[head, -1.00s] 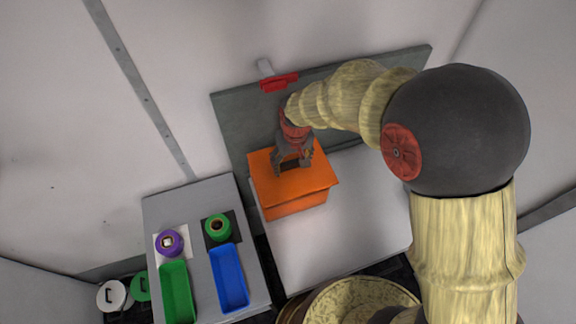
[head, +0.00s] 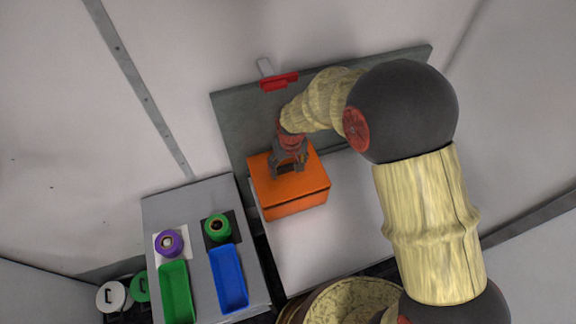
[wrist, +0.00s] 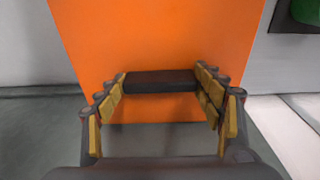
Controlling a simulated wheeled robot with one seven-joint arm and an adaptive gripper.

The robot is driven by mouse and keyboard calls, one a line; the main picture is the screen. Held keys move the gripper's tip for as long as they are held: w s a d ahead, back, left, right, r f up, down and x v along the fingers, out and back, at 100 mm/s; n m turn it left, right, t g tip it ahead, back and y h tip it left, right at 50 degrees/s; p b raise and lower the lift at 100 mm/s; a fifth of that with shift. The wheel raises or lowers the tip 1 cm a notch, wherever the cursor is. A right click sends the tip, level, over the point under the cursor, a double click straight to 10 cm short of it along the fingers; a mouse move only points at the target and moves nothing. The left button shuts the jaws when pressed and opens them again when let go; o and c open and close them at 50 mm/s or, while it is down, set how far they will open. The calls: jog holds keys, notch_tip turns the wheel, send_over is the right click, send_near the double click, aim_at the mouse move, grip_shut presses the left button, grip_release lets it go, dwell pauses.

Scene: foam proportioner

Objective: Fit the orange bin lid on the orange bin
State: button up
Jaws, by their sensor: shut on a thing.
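The orange bin (head: 297,204) stands on the white table near the grey backboard. The orange bin lid (head: 308,180) sits on top of the bin and covers its opening; its edges look about in line with the bin walls in the head view. My gripper (head: 289,170) is over the lid and shut on its dark handle. In the wrist view the dark handle (wrist: 160,81) spans between my fingers, with the orange lid (wrist: 155,35) filling the space behind it. Whether the lid is fully seated cannot be told; the far rim is hidden.
A grey table (head: 199,205) at left holds a purple spool (head: 168,243), a green spool (head: 217,228), a green tray (head: 177,292) and a blue tray (head: 229,279). A red clamp-like part (head: 279,82) is on the backboard (head: 232,118). The white table (head: 345,225) is clear right of the bin.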

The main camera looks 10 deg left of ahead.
jog(key=shift+f+b, duration=0.3)
jog(key=shift+f, duration=0.2)
jog(key=o, duration=1.4)
jog(key=shift+c, duration=0.2)
